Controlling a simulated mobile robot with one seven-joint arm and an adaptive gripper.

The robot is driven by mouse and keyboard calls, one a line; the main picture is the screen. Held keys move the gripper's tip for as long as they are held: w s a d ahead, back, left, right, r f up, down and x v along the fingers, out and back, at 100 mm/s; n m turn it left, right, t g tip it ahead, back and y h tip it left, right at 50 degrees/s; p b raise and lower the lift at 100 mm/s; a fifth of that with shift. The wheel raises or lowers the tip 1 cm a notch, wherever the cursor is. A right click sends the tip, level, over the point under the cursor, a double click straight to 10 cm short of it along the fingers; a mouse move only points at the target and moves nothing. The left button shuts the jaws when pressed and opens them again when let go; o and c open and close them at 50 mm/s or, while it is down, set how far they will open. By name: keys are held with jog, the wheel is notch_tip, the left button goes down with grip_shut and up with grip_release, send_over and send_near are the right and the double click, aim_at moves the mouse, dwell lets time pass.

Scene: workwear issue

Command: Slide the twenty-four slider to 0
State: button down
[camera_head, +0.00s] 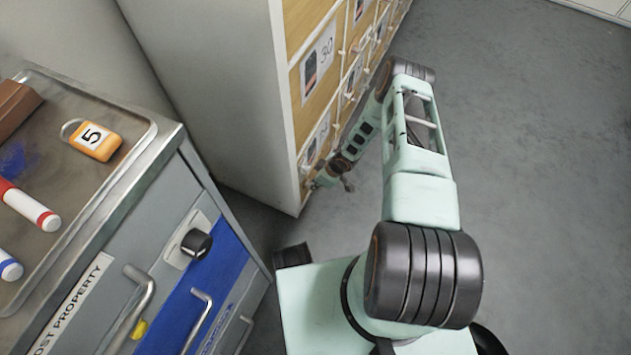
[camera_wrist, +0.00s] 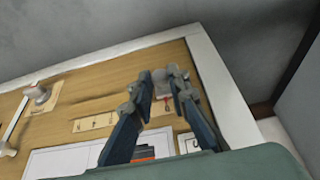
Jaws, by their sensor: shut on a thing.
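A wooden door panel (camera_wrist: 60,120) with a white frame fills much of the wrist view. The dark fingers of my gripper (camera_wrist: 161,74) are in front of it, near its corner, shut on a small pale slider knob (camera_wrist: 159,80) that shows between the fingertips. A reddish mark (camera_wrist: 164,98) lies just below the knob. A slider strip (camera_wrist: 95,123) with small markings runs beside the fingers; its text is too small to read. No label reading twenty-four can be made out.
A wooden-fronted cabinet (camera_head: 245,75) carries several doors, one with a card reading 30 (camera_head: 318,62). Another knob (camera_wrist: 38,94) and a pale bar handle (camera_wrist: 14,124) are at the wrist view's left. A metal drawer unit (camera_head: 165,205) stands left; grey floor (camera_head: 540,150) lies open right.

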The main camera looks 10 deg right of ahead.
jog(key=shift+s+a, duration=0.3)
jog(key=c, duration=1.9)
grip_release()
jog(key=shift+o, duration=0.3)
jog(key=shift+w, duration=0.1)
jog(key=shift+d, duration=0.1)
jog(key=v, duration=1.2)
